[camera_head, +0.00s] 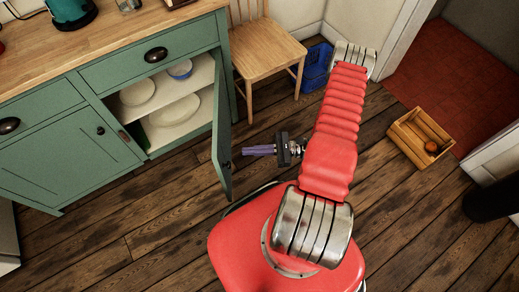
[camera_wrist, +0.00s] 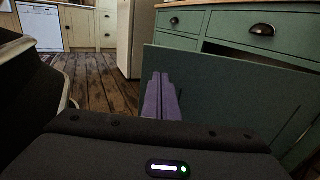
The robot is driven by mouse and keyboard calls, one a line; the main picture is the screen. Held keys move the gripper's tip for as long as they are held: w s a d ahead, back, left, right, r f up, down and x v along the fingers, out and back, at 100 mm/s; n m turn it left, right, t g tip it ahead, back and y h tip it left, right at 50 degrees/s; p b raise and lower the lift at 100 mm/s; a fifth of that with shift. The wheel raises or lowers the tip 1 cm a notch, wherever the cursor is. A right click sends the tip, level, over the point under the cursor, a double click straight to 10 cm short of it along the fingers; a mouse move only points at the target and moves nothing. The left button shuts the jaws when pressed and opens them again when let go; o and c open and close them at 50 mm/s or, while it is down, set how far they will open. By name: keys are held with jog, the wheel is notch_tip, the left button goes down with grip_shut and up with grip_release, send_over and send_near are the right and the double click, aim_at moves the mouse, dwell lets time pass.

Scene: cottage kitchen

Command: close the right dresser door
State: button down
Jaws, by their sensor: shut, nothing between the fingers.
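The green dresser (camera_head: 68,138) stands at the left in the head view. Its right door (camera_head: 222,149) is swung wide open, standing out from the front at about a right angle. Shelves with dishes show inside the opening. My gripper (camera_head: 246,151) is shut and empty, with its purple fingers pointing left at the outer face of the door, close to its free edge. In the wrist view the door (camera_wrist: 225,105) fills the right side, with my fingers (camera_wrist: 161,95) in front of it. I cannot tell whether the fingertips touch it.
A wooden chair (camera_head: 266,52) stands right of the dresser, with a blue crate (camera_head: 314,68) beside it. A wooden box (camera_head: 420,137) with an orange item lies on the floor at right. The plank floor before the dresser is clear.

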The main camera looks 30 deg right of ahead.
aim_at(219, 153)
jog(key=shift+x, duration=4.25)
